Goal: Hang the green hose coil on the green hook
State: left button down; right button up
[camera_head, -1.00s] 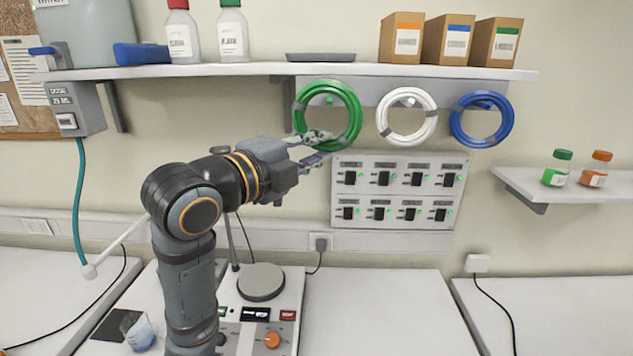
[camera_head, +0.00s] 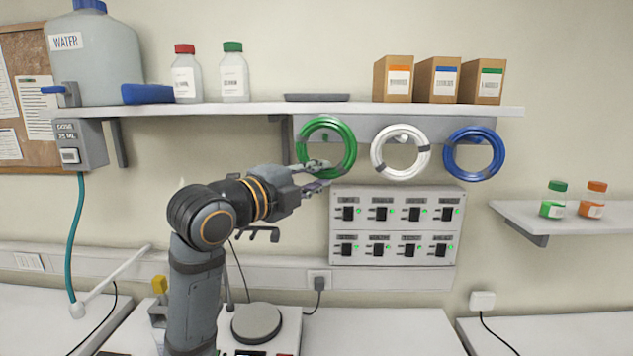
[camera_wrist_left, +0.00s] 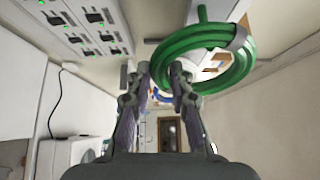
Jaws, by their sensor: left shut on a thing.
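The green hose coil (camera_head: 349,146) is a ring in front of the grey rail under the shelf, left of the white and blue coils. The green hook (camera_head: 325,137) shows faintly inside the ring; I cannot tell whether the coil rests on it. My left gripper (camera_head: 325,176) is at the coil's lower edge, shut on it. In the left wrist view the coil (camera_wrist_left: 225,82) spreads above and to the right of the fingertips (camera_wrist_left: 160,72), with a grey band around it. My right gripper is not in view.
A white coil (camera_head: 422,158) and a blue coil (camera_head: 497,157) hang to the right. The switch panel (camera_head: 395,230) is just below. The shelf (camera_head: 230,109) above carries bottles and boxes. A balance-like device (camera_head: 257,322) stands on the bench.

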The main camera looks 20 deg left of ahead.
pick_arm(q)
jog(key=shift+w+a+f, duration=0.15)
jog(key=shift+w+a, duration=0.1)
jog(key=shift+w, duration=0.4)
jog(key=shift+w+a, duration=0.15)
jog(key=shift+w, duration=0.65)
jog(key=shift+w+a+f, duration=0.25)
jog(key=shift+w+f, duration=0.3)
jog(key=shift+w, duration=0.25)
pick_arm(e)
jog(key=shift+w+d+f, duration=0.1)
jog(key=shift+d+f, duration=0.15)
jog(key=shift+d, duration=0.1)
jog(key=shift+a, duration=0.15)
pick_arm(q)
jog(key=c, duration=1.1)
grip_release()
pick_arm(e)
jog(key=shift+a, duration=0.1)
